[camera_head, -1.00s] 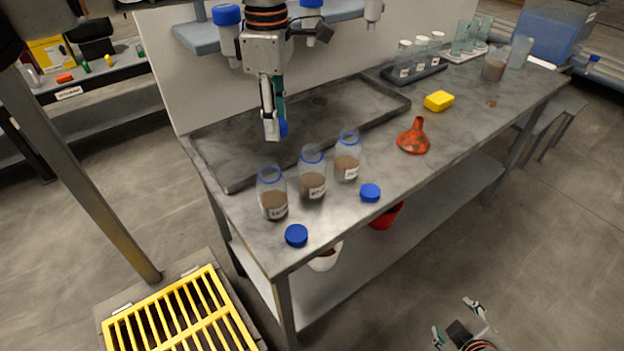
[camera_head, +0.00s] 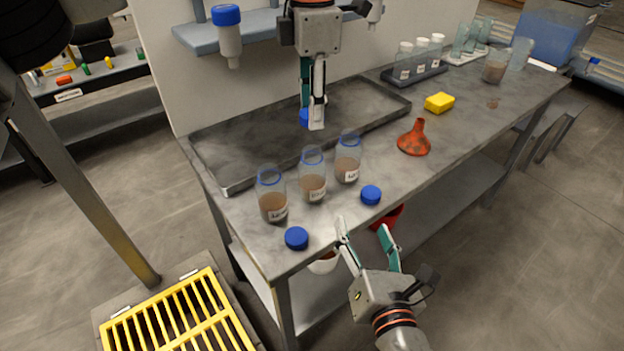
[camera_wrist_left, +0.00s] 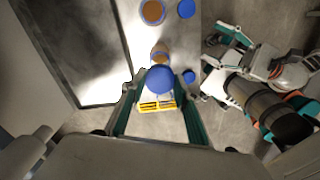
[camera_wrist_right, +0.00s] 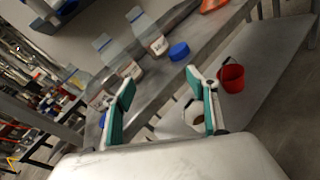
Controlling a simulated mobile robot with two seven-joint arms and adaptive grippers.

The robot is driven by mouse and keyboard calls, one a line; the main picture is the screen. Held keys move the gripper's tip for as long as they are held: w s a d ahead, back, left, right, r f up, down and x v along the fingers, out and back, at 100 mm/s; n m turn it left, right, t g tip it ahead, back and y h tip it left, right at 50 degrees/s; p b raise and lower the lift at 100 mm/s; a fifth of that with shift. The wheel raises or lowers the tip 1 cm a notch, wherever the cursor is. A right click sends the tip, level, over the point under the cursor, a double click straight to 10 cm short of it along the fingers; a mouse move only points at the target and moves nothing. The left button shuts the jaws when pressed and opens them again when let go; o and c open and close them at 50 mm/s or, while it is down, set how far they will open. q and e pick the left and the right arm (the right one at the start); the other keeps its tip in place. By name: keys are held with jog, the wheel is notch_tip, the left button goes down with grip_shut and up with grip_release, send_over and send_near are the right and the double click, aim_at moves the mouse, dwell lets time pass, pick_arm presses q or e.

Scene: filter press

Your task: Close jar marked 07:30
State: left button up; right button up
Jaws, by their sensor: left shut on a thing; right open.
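Three open glass jars with blue rims and brown contents stand in a row on the bench: a left jar (camera_head: 272,205), a middle jar (camera_head: 312,187) and a right jar (camera_head: 347,168). Their white labels are too small to read surely. One blue cap (camera_head: 296,237) lies before the left jar, another (camera_head: 371,194) before the right jar. My left gripper (camera_head: 315,122) is shut on a third blue cap (camera_wrist_left: 159,79), above the tray behind the jars. My right gripper (camera_head: 366,236) is open and empty at the bench's front edge; it also shows in the right wrist view (camera_wrist_right: 160,85).
A dark shallow tray (camera_head: 236,184) lies behind the jars. A red bucket (camera_wrist_right: 231,77) is below the bench top. A blue-capped container (camera_head: 229,38) hangs at the shelf.

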aim_at(315, 183)
jog(key=a+r+n+y, duration=0.1)
jog(key=a+n, duration=0.1)
jog(key=a+r+n, duration=0.1)
jog(key=a+n, duration=0.1)
jog(key=s+a+r+n+t+y, duration=0.1)
jog(key=a+n, duration=0.1)
jog(key=shift+a+r+y, duration=0.1)
jog(key=shift+r+y, duration=0.15)
jog(key=shift+y, duration=0.05)
jog(key=shift+w, duration=0.1)
jog(key=x, duration=1.2)
jog(key=shift+r, duration=0.1)
grip_shut()
pick_arm(q)
jog(key=shift+f, duration=2.5)
